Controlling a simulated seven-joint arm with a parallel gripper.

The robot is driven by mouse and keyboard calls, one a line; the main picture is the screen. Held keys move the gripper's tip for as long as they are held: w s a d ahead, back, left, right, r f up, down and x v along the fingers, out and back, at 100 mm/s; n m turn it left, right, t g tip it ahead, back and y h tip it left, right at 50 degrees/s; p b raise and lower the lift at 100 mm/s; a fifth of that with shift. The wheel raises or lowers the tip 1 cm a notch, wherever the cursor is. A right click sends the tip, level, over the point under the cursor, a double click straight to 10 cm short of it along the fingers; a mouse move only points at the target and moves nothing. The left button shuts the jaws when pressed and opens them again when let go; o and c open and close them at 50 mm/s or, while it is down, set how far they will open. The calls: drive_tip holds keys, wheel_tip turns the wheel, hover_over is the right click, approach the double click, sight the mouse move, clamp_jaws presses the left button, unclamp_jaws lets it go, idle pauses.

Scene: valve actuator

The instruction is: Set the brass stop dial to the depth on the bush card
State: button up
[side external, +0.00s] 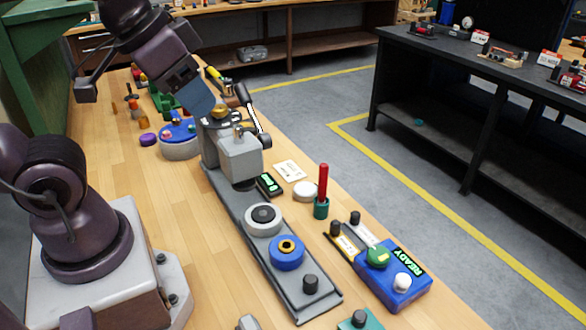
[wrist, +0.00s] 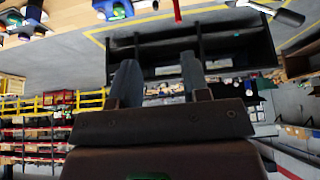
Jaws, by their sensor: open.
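The brass stop dial (side external: 220,110) sits on top of the grey press head (side external: 238,158). My gripper (side external: 205,108) is right beside the dial, at its upper left in the side view. I cannot tell whether the fingers touch the dial or stand around it. In the wrist view my gripper (wrist: 158,82) shows two spread fingers with nothing between them, and the dial is not visible there. A pale card (side external: 290,170), probably the bush card, lies on the bench right of the press. Its print is too small to read, and so are any dial marks.
A black lever (side external: 247,103) rises close to the dial. The press rail (side external: 286,283) carries a grey ring (side external: 264,217) and a blue ring (side external: 287,253). A blue box (side external: 396,287) reads READY. A red-handled tool (side external: 322,185) stands upright.

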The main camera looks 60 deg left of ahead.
drive_tip(key=shift+o, duration=0.4)
drive_tip(key=o, duration=0.4)
drive_tip(key=shift+a, duration=0.1)
drive_tip(key=shift+c, duration=0.2)
drive_tip(key=w+a+n, duration=0.1)
drive_tip(key=w+a+f+g, duration=0.1)
drive_tip(key=a, duration=0.1)
drive_tip(key=w+a+n, duration=0.1)
drive_tip(key=a, duration=0.1)
drive_tip(key=shift+f+n+g+y, duration=0.3)
drive_tip(key=shift+g+y, duration=0.1)
drive_tip(key=g, duration=0.4)
hover_over(220, 112)
wheel_tip(220, 112, down, 2)
drive_tip(key=f, duration=0.1)
drive_tip(key=a+r+m, duration=0.2)
drive_tip(key=m, duration=0.1)
drive_tip(key=shift+h, duration=0.4)
drive_tip(key=f, duration=1.2)
drive_tip(key=shift+w+f, duration=0.25)
drive_tip(key=shift+f, duration=0.05)
